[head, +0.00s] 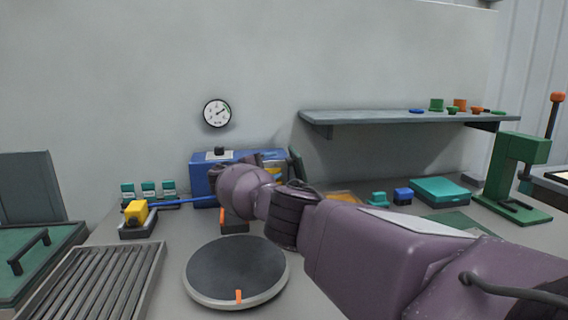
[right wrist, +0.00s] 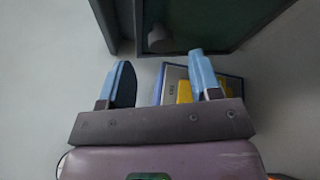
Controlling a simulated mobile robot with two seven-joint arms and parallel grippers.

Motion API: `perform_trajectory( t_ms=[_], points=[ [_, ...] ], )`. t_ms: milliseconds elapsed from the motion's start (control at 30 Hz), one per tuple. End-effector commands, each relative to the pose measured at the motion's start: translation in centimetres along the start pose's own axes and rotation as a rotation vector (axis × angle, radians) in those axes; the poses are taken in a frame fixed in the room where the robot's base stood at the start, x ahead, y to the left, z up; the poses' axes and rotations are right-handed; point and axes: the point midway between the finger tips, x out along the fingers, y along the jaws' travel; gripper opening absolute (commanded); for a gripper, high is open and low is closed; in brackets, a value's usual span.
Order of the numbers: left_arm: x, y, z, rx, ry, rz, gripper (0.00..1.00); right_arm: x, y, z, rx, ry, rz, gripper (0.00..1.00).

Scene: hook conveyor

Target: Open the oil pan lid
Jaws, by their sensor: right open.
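I cannot tell for sure which thing is the oil pan lid. A green panel (head: 50,262) with a black bar handle (head: 30,250) lies at the left edge in the head view, cut off by the frame. A grey plate (head: 30,185) stands upright behind it. My right arm reaches in from the right and hides its own fingers in the head view. In the right wrist view my right gripper (right wrist: 159,72) is open, its blue fingers apart with nothing clearly held. A dark green, dark-framed panel (right wrist: 205,22) lies beyond the fingertips. My left gripper is not in view.
A round dark turntable (head: 238,268) and a slatted grey rack (head: 98,285) stand in front. A blue box (head: 203,178) stands by the wall under a gauge (head: 217,113). A shelf (head: 390,118), a teal box (head: 440,190) and a green press (head: 515,165) are right.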

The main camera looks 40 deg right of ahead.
Motion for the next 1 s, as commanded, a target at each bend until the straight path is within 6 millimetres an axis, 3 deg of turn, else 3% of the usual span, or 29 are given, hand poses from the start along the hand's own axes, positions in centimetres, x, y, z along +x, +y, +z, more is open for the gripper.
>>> perform_trajectory(
  t_ms=[100,333,1000],
  points=[
    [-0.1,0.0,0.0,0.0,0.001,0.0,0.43,-2.3,0.0,0.0,0.0,0.002,0.001,0.58],
    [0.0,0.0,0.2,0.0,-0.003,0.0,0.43,-5.0,-0.1,-0.1,-0.001,0.001,0.0,0.58],
    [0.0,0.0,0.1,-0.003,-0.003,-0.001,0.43,-5.6,0.0,0.0,0.0,0.0,0.001,0.58]
  ],
)
